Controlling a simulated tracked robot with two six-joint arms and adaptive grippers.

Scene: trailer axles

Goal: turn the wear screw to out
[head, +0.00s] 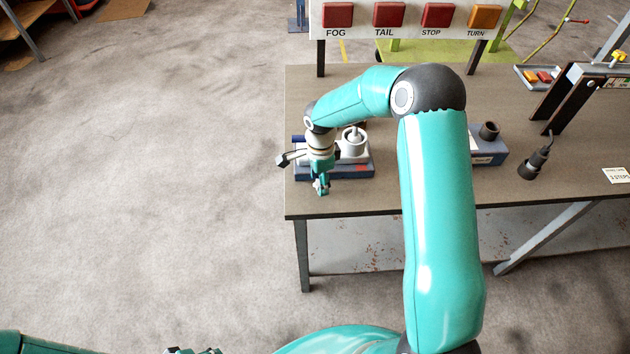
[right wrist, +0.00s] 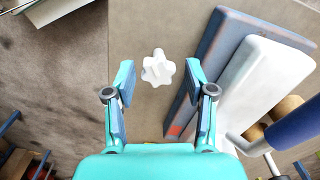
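A white star-shaped knob (right wrist: 158,68), which looks like the wear screw, shows in the right wrist view. It lies ahead of my right gripper (right wrist: 160,82), between the lines of its two fingers. The fingers are spread apart, with nothing between them that I can see touching. In the head view my right gripper (head: 320,188) points down over the table's left end, in front of the blue-grey base (head: 358,172). I cannot make out the knob there. My left gripper (head: 192,351) barely shows at the bottom edge, and its fingers are mostly cut off.
A pale unit (head: 353,148) with a round top sits on the blue-grey base, close to my right gripper. A blue block (head: 488,150) with a dark socket, a dark plug (head: 535,160) and a small tray (head: 538,78) are farther right on the table (head: 400,203). A button panel (head: 410,18) stands behind.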

